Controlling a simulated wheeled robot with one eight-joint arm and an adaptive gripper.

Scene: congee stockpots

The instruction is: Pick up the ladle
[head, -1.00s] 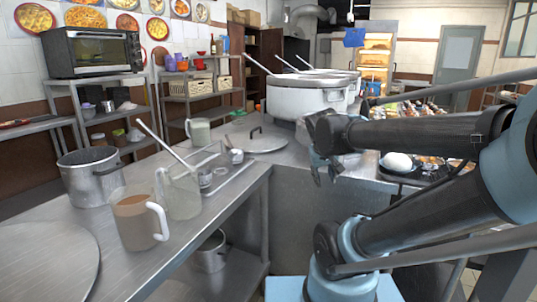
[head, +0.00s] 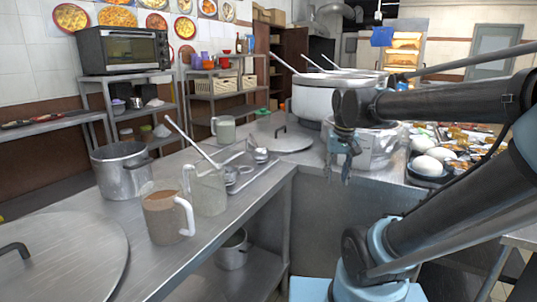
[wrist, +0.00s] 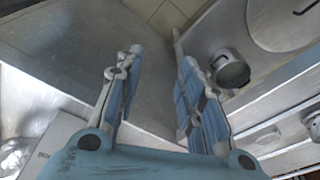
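Several long pale handles that look like ladle handles are in the head view. One ladle handle (head: 193,143) slants down toward a clear pitcher (head: 209,192) on the steel counter; its lower end is hard to make out. Others, such as a handle (head: 284,63), lean out of the large white stockpots (head: 318,101) at the back. Which one is the task's ladle I cannot tell. My gripper (head: 342,170) hangs fingers down in front of the stockpots, right of the pitcher. In the wrist view my gripper (wrist: 160,58) has its fingers apart with nothing between them.
A brown-filled jug (head: 163,216), a steel pot (head: 122,172) and a round lid (head: 65,262) stand on the left counter. A tray (head: 245,180) with small metal items lies beside the pitcher. A clear container (head: 375,148) is behind my gripper. White bowls (head: 425,167) are at right.

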